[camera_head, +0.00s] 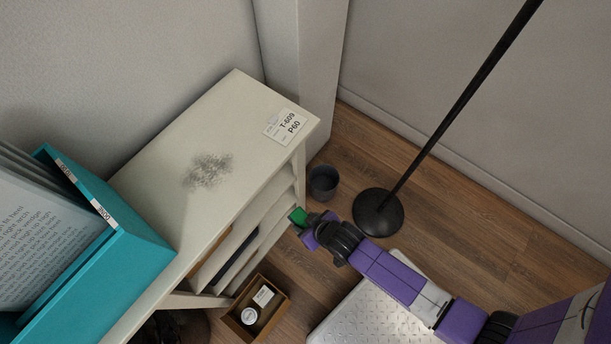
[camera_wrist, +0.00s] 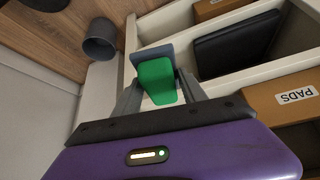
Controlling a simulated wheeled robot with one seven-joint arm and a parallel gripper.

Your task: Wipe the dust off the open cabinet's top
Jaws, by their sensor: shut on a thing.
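The open cabinet (camera_head: 222,117) is cream-white and stands against the wall in the head view. A grey smudge of dust (camera_head: 207,171) lies on its top, near the middle. My gripper (camera_head: 301,220) is beside the cabinet's open shelf side, to the right of the dust and apart from it. It is shut on a green block-like thing (camera_wrist: 156,80), which shows between the fingers in the wrist view. A grey piece shows at the far end of the green thing. In the wrist view the open shelves (camera_wrist: 225,80) lie beyond my gripper.
A label card (camera_head: 286,125) lies on the cabinet top's right end. A teal binder box (camera_head: 110,265) with papers stands at its left end. A dark cup-like bin (camera_head: 323,183), a black pole stand (camera_head: 378,212) and a wooden tray (camera_head: 254,312) are on the floor. Shelves hold a dark item (camera_wrist: 238,46).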

